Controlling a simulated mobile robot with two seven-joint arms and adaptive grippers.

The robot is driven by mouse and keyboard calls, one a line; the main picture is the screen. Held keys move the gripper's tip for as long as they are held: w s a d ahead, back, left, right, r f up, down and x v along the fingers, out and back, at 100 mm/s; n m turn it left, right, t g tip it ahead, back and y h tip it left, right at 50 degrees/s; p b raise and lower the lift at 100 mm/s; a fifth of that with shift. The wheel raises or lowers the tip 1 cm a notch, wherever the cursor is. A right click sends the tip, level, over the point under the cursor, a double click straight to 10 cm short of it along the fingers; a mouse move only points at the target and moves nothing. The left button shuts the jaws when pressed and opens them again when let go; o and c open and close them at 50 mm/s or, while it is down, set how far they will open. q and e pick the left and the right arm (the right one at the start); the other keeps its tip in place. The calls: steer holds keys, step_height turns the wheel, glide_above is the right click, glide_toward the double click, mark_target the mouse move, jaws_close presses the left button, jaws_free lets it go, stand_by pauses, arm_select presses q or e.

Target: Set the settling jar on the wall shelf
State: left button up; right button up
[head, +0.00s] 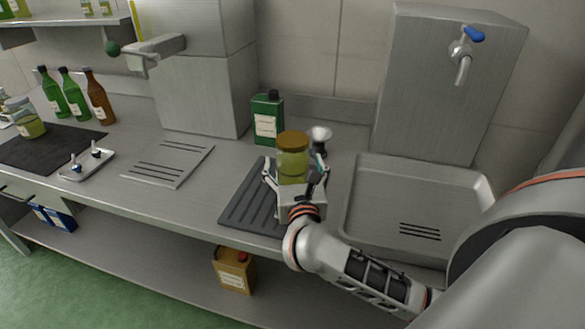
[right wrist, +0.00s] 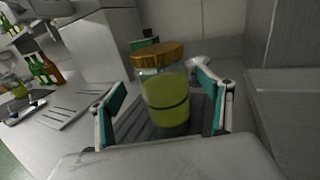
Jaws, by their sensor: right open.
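The settling jar (head: 292,158) is clear glass with a gold-brown lid and yellow-green liquid inside. It stands upright on the dark ribbed mat (head: 240,205) on the steel counter. My right gripper (head: 295,177) is open, its fingers on either side of the jar. In the right wrist view the jar (right wrist: 163,95) stands between the two green-padded fingers, with a visible gap at each side. A wall shelf (head: 65,20) is at the upper left and bears several bottles or jars. My left gripper is not in view.
A green bottle (head: 267,118) stands behind the mat, and a small metal funnel-like piece (head: 320,135) is behind the jar. A steel sink (head: 415,205) is on the right. Several bottles (head: 75,93), a small tray (head: 87,165) and another jar (head: 30,122) are on the left.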

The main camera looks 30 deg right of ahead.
steer(key=x, duration=0.3)
steer(key=shift+w+d+r+p, duration=0.25)
steer(key=shift+w+r+p, duration=0.05)
steer(key=shift+r+p, duration=0.05)
steer(key=shift+w+d+f, duration=0.1)
steer(key=shift+w+d, duration=0.15)
steer(key=shift+w, duration=0.25)
steer(key=c, duration=2.1)
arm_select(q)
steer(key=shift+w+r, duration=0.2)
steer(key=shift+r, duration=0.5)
arm_select(e)
steer(key=shift+c, duration=0.4)
